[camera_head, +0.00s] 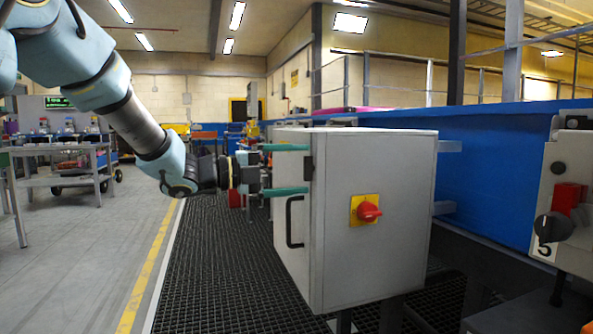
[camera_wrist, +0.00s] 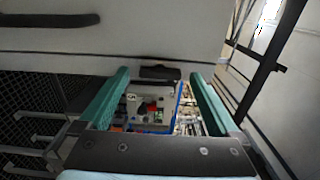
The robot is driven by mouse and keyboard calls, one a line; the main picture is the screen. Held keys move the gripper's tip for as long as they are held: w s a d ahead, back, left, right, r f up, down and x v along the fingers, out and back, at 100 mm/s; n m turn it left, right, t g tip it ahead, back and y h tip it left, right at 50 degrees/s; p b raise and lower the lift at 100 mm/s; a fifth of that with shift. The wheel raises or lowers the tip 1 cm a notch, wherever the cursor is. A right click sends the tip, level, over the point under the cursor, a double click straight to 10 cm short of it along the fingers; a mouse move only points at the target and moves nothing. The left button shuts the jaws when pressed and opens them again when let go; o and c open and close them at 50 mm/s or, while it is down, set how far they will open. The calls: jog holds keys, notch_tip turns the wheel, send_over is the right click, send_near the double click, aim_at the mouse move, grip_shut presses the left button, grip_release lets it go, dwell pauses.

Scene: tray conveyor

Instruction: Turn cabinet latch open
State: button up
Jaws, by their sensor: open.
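The grey cabinet (camera_head: 375,262) stands in the middle of the head view. A small black latch (camera_head: 308,167) sits at the edge of its door, above and to the right of the black door handle (camera_head: 294,222). My gripper (camera_head: 298,169) is open at the door, with one teal finger above the latch and one below. In the wrist view, the latch (camera_wrist: 160,73) lies between the tips of the open gripper (camera_wrist: 159,76), with a gap on each side. The handle (camera_wrist: 48,20) shows at upper left there. Whether a fingertip touches the door, I cannot tell.
A red knob on a yellow plate (camera_head: 366,210) is on the cabinet's side. The blue conveyor side (camera_head: 490,195) runs behind it. A control box (camera_head: 565,195) stands at the right edge. Dark grating (camera_head: 215,265) lies left of the cabinet, mostly clear.

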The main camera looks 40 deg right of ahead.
jog(key=v, duration=1)
jog(key=shift+a+p, duration=0.25)
jog(key=shift+p, duration=0.1)
jog(key=shift+w, duration=0.15)
jog(key=w+a+f+n+t+y, duration=0.1)
jog(key=w+a+f+n+t, duration=0.1)
jog(key=w+n+t, duration=0.35)
jog(key=w+a+f+n+t, duration=0.2)
jog(key=w+n+t, duration=0.3)
jog(key=w+n, duration=0.1)
jog(key=w+a+f+n+t+y, duration=0.3)
jog(key=a+f+n+y, duration=0.35)
jog(key=a, duration=0.35)
jog(key=w+a+f+n+t+y, duration=0.25)
jog(key=a+f+n+y, duration=0.25)
jog(key=a+n, duration=0.4)
jog(key=s+a+f+n+g+y, duration=0.2)
jog(key=s+a+f+n+g, duration=0.3)
jog(key=s+a, duration=0.35)
jog(key=s+a+f+n+g+y, duration=0.2)
jog(key=s+a+f+n+g, duration=0.15)
jog(key=s+a+n, duration=0.45)
notch_tip(320, 180, up, 28)
jog(key=d+p, duration=0.1)
jog(key=p, duration=2.7)
jog(key=shift+s+d+m, duration=0.2)
jog(key=shift+s+m, duration=0.2)
jog(key=shift+s, duration=0.05)
